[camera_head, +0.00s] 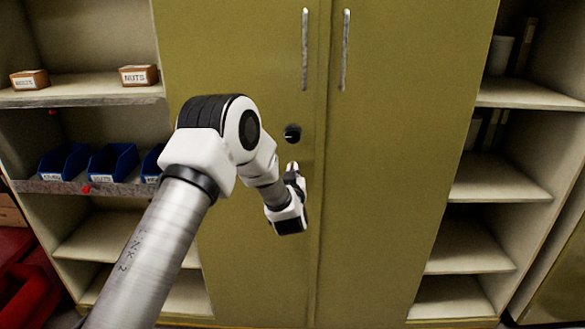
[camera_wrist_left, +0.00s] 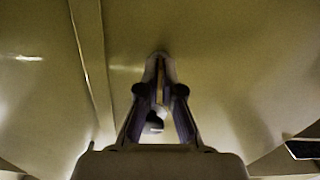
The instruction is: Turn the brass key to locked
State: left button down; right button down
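In the head view, a dark round lock (camera_head: 292,132) sits on the left door of a yellow-green cabinet, with a thin pale mark on its face. I cannot clearly make out a brass key. My left gripper (camera_head: 292,168) is just below the lock, apart from it in the picture. In the left wrist view, its fingers (camera_wrist_left: 160,72) lean together at the tips, with a narrow brownish strip between them. Whether that strip is a held thing or the door behind is unclear. A dark rounded piece with a pale top (camera_wrist_left: 153,122) shows lower between the fingers. My right gripper is not in view.
Two upright metal handles, left (camera_head: 305,50) and right (camera_head: 346,50), are above the lock, on either side of the door seam. Open shelves flank the cabinet. Blue bins (camera_head: 112,162) and a box labelled NUTS (camera_head: 138,76) stand on the left shelves.

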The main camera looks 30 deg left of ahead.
pick_arm(q)
jog(key=shift+m, duration=0.6)
jog(key=c, duration=1.4)
grip_release()
jog(key=shift+o, duration=0.2)
jog(key=v, duration=1.2)
jog(key=shift+a+f, duration=0.1)
